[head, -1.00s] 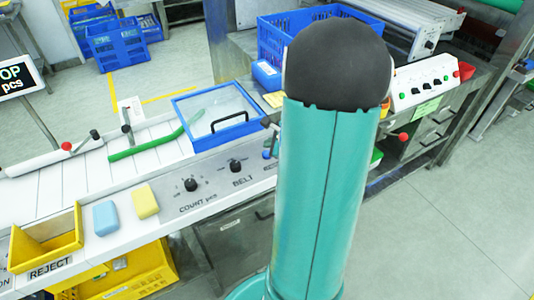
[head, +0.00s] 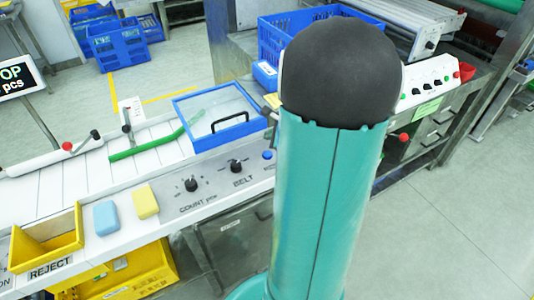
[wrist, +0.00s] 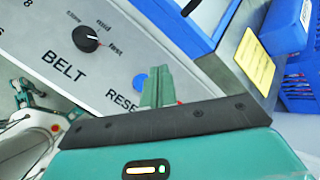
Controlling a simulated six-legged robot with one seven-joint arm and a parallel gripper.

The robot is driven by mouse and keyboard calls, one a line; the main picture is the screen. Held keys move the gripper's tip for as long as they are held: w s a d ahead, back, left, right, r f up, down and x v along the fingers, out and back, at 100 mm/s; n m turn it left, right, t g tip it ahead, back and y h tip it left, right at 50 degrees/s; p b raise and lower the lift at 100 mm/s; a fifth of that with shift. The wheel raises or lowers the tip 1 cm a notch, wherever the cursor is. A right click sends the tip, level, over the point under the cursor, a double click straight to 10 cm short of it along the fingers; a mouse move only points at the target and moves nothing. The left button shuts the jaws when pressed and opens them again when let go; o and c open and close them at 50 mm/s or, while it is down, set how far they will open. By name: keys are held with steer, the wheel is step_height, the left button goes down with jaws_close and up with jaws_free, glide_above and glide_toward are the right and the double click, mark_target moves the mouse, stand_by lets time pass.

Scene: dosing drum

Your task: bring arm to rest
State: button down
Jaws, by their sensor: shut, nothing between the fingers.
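My gripper (wrist: 156,90) shows in the wrist view as green fingers closed together, with nothing between them. In that view the fingers lie over the control panel near the blue RESET button (wrist: 140,82). They seem apart from the panel, though the gap is hard to judge. The BELT knob (wrist: 86,38) is left of them, its pointer toward "fast". In the head view my teal arm with its dark rounded joint stands in front of the bench, and the gripper is hidden behind it.
The panel also carries a COUNT knob (head: 191,184). A yellow REJECT bin (head: 46,240), a blue block (head: 106,217) and a yellow block (head: 145,202) sit at left. A blue-framed clear lid (head: 220,112) and a blue crate (head: 290,38) lie behind. Floor at right is clear.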

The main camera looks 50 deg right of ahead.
stand_by(0.3)
steer(key=w+a+r+n+g+y, duration=0.1)
steer(key=a+r+n, duration=0.2)
steer(key=a+n, duration=0.3)
steer(key=a+r+n+y, duration=0.2)
steer(key=a+r+n, duration=0.1)
steer(key=a, duration=0.6)
steer(key=w+a+r+n+g+y, duration=0.1)
steer(key=a+r+n, duration=0.35)
steer(key=a, duration=0.25)
steer(key=s+a+r+n+h, duration=0.1)
steer(key=s+a+r+n, duration=0.1)
steer(key=s+a+n, duration=0.4)
steer(key=s+a+r+n+g+h, duration=0.1)
steer(key=s+a+r+n+h, duration=0.1)
steer(key=s+a+n, duration=0.4)
steer(key=s+r+n, duration=0.1)
steer(key=n, duration=0.1)
steer(key=shift+n+g, duration=0.3)
steer(key=shift+n, duration=0.05)
